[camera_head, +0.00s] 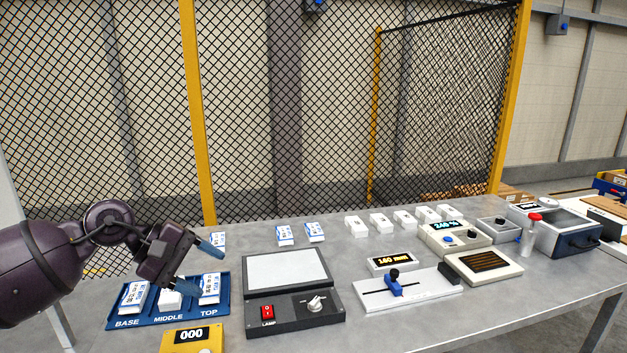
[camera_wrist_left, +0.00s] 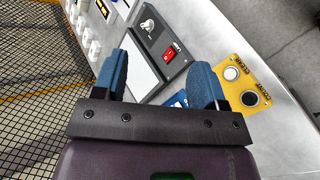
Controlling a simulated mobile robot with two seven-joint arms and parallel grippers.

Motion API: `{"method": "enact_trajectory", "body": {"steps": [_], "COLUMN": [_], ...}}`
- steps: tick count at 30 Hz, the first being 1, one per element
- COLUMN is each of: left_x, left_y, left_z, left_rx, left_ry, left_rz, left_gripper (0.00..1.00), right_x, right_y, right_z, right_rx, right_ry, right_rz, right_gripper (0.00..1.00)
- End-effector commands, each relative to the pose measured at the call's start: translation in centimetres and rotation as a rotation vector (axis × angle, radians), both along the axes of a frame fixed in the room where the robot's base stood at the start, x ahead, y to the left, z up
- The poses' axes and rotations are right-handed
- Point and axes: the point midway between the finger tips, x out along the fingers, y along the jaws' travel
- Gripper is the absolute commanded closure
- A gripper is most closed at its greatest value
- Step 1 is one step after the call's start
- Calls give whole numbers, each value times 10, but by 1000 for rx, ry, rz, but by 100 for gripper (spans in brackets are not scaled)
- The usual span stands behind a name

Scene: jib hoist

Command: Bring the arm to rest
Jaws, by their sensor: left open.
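My left arm comes in from the left in the head view, and its dark purple links end above the blue tray. My left gripper (camera_head: 203,266) has two blue fingers spread apart with nothing between them. It hangs over the right part of the blue tray (camera_head: 160,321), near the TOP compartment. The wrist view also shows the open, empty left gripper (camera_wrist_left: 158,76). The tray holds a blue-and-white box (camera_head: 133,293) at BASE, a white piece (camera_head: 170,299) at MIDDLE and another blue-and-white box (camera_head: 209,288) at TOP. My right gripper is not in view.
A lamp panel (camera_head: 290,312) stands right of the tray, and a yellow counter (camera_head: 190,339) reading 000 is in front. Several boxes line the table's back. A slide gauge (camera_head: 408,292) and other devices fill the right. A mesh fence (camera_head: 290,120) stands behind.

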Motion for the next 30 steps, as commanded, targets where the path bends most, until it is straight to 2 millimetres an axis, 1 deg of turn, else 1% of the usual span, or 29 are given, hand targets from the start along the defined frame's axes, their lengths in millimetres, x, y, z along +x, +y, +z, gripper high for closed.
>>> {"method": "enact_trajectory", "body": {"steps": [1,3,6,9,11,14,16,20,23,26,28,29,30], "left_x": [-8,-16,-25,-32,-34,-35,-36,-37,-42,-52,-64,-69,-78], "left_y": [-18,-38,-58,-67,-67,-61,-51,-25,-1,24,41,47,56], "left_z": [-5,-4,1,8,10,12,10,-3,-22,-48,-70,-80,-94], "left_rx": [-122,-297,-547,-792,-938,-1178,-1346,-1656,-1897,-2142,-2319,2295,2199], "left_ry": [61,153,306,480,592,789,932,1200,1406,1606,1736,-1713,-1633], "left_rz": [42,117,228,343,416,539,626,791,916,1041,1127,-1116,-1066], "left_gripper": [35,35,35,35,35,35,35,35,35,35,35,35,35], "right_x": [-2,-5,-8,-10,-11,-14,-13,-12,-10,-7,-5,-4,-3], "right_y": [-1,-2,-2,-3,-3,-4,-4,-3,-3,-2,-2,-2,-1], "right_z": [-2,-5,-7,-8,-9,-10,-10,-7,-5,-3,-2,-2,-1], "right_rx": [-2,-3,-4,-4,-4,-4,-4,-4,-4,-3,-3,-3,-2], "right_ry": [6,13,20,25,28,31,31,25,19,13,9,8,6], "right_rz": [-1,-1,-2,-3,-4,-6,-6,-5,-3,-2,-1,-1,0], "right_gripper": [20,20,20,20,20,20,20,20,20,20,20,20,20]}}
